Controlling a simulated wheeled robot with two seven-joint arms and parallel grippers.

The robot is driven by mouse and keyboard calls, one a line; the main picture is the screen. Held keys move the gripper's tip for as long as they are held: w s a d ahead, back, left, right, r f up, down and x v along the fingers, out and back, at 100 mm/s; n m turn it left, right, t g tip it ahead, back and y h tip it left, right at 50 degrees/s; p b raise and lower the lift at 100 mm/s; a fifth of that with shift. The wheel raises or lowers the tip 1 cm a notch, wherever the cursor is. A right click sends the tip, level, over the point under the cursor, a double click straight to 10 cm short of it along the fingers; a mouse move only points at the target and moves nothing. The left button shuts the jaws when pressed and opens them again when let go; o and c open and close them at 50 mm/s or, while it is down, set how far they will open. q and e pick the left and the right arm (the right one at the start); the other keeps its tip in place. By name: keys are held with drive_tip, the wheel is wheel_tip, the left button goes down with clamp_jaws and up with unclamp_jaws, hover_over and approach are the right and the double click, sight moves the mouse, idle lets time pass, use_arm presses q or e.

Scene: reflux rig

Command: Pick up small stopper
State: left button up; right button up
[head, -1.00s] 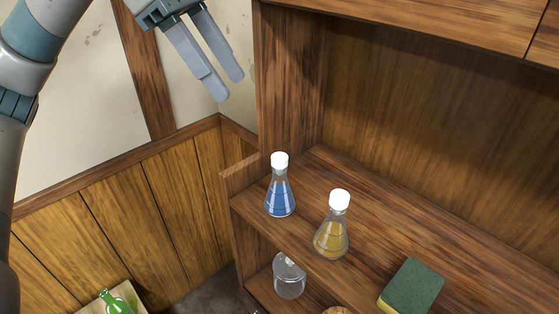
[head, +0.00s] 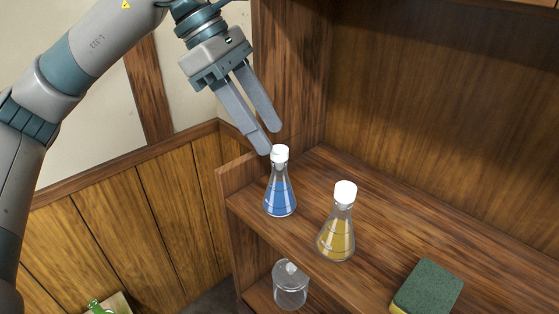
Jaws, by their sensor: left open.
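Two conical flasks stand upright on the upper wooden shelf (head: 385,235), each with a white stopper in its mouth. The flask with blue liquid (head: 280,197) is at the left, and its white stopper (head: 279,154) is on top. The flask with yellow liquid (head: 336,238) is to its right and nearer, with a slightly larger-looking white stopper (head: 345,193). My left gripper (head: 271,142) is open and empty, fingers pointing down, with its tips at the blue flask's stopper in the picture. Whether they touch it I cannot tell. My right gripper is out of view.
A green and yellow sponge (head: 428,288) lies on the shelf at the lower right. A clear glass vessel (head: 290,286) stands on the lower shelf. The tall cabinet side panel (head: 291,80) rises just behind my left gripper.

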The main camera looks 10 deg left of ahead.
sight(279, 149)
use_arm(q)
drive_tip(key=shift+f, duration=0.1)
drive_tip(key=shift+b+x, duration=0.7)
drive_tip(key=shift+x, duration=1.85)
drive_tip(key=shift+d, duration=0.15)
clamp_jaws()
